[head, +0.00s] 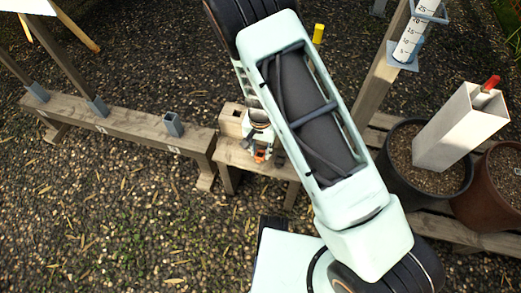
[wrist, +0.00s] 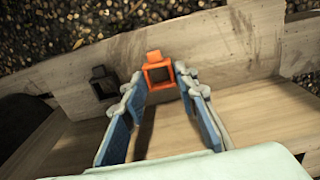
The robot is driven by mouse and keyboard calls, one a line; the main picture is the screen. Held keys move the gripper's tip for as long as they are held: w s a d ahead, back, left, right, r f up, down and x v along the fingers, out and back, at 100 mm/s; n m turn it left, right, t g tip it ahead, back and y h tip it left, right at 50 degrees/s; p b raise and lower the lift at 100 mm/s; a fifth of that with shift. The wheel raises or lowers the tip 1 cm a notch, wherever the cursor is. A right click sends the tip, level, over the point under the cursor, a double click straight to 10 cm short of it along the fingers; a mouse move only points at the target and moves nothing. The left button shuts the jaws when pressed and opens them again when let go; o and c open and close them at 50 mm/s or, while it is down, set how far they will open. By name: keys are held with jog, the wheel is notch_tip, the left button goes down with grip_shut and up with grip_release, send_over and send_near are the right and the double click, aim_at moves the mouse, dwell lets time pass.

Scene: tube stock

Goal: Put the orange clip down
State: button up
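The orange clip (wrist: 158,73) is a square frame with a small tab on top. In the wrist view it sits between the tips of my gripper (wrist: 160,76), with a fingertip against each side. In the head view the clip (head: 260,156) is small and partly hidden by my gripper (head: 265,155), which is over a low wooden bench (head: 232,158). I cannot tell whether the clip touches the wood.
A dark shape (wrist: 103,83) of similar outline shows left of the clip. A long beam with grey brackets (head: 173,125) runs left. Pots (head: 425,190) and a white square tube (head: 460,125) stand right.

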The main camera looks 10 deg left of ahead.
jog(key=shift+o, duration=1.3)
jog(key=shift+r, duration=0.15)
notch_tip(320, 180, up, 12)
jog(key=p, duration=0.4)
